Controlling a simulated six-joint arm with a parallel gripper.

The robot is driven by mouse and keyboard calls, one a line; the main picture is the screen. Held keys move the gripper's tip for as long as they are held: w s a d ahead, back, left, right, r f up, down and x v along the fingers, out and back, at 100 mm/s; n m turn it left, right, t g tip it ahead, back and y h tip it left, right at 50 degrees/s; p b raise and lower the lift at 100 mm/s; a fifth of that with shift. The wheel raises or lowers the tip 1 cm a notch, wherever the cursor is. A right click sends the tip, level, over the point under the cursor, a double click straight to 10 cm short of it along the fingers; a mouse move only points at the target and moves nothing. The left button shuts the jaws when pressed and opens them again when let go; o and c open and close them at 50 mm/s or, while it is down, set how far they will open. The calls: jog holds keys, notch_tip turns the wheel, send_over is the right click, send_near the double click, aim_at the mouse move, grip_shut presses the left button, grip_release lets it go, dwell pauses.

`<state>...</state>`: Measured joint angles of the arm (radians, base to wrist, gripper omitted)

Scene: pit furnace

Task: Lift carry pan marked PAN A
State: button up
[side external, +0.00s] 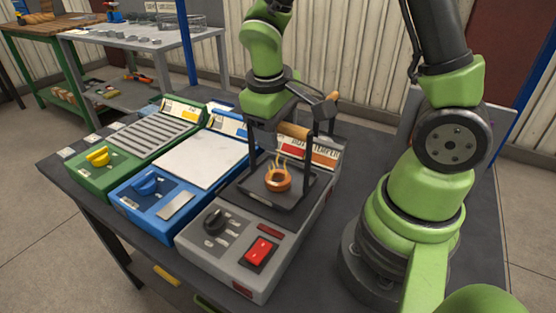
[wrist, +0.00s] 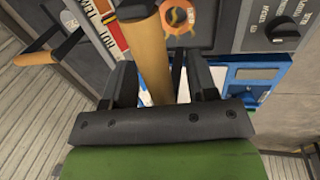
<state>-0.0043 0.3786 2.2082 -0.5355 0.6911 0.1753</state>
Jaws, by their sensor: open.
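A dark carry pan (side external: 254,195) with upright bars and a wooden crossbar handle (side external: 293,131) sits on a grey station. A glowing orange ring (side external: 278,179) lies in the pan; it also shows in the wrist view (wrist: 178,17). My gripper (side external: 283,124) is at the handle, above the pan. In the wrist view, the wooden handle (wrist: 148,50) runs between the fingers of my open gripper (wrist: 160,80). I cannot make out a PAN A mark.
The grey station has a red switch (side external: 259,250) and black knob (side external: 215,221). A blue station (side external: 145,206) and green station (side external: 100,178) stand to its left. Another wood-tipped handle (side external: 331,98) is close behind my gripper.

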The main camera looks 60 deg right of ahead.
jog(key=shift+d+f, duration=0.1)
jog(key=shift+f, duration=0.5)
grip_shut()
